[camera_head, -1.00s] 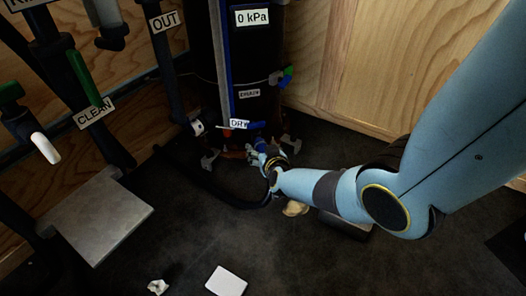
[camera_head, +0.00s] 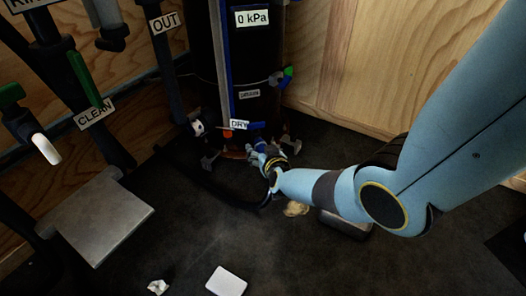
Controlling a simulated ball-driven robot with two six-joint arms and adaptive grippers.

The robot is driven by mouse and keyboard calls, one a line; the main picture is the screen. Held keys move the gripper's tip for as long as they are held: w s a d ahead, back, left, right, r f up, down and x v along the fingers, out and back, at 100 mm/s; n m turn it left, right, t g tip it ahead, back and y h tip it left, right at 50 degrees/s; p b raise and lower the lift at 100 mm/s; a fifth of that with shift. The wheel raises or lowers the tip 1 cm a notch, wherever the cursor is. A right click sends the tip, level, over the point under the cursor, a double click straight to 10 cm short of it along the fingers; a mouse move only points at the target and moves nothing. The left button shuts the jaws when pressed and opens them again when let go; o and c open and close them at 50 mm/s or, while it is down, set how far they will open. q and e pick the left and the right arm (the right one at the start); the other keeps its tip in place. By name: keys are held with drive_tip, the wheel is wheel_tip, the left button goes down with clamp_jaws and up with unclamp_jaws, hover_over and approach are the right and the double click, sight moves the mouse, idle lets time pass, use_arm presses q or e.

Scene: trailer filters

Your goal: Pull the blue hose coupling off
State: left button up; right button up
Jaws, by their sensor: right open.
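My right gripper (camera_head: 262,152) is at the foot of the tall black filter tank (camera_head: 263,112), just below the "DRY" label (camera_head: 240,125). Its fingers are small and dark here, and it is open. A small blue part (camera_head: 257,126), possibly the hose coupling or a valve handle, shows right beside the label, just above the gripper. I cannot tell whether the fingers touch it. A black hose (camera_head: 232,203) curves over the floor from the tank's left side to below my right wrist. The hose's end is hidden by the gripper. My left gripper is not in view.
A grey metal plate (camera_head: 98,218) stands at the left under black pipes with a "CLEAN" label (camera_head: 95,113). A white card (camera_head: 226,281) and crumpled scraps (camera_head: 158,287) lie on the dark floor. A tan lump (camera_head: 296,209) lies below my arm. Wooden walls (camera_head: 350,70) stand behind.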

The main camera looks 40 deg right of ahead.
clamp_jaws()
idle(0.3)
drive_tip(key=shift+s, duration=0.1)
drive_tip(key=shift+s+a, duration=0.2)
drive_tip(key=shift+s, duration=0.25)
drive_tip(key=shift+s+a+p, duration=0.25)
drive_tip(key=shift+s+p, duration=0.1)
drive_tip(key=shift+s, duration=0.4)
drive_tip(key=shift+s+a+p, duration=0.3)
drive_tip(key=shift+s+p, duration=0.05)
drive_tip(key=shift+s, duration=0.45)
drive_tip(key=shift+s+a+p, duration=0.25)
drive_tip(key=shift+s+p, duration=0.1)
drive_tip(key=shift+s, duration=0.4)
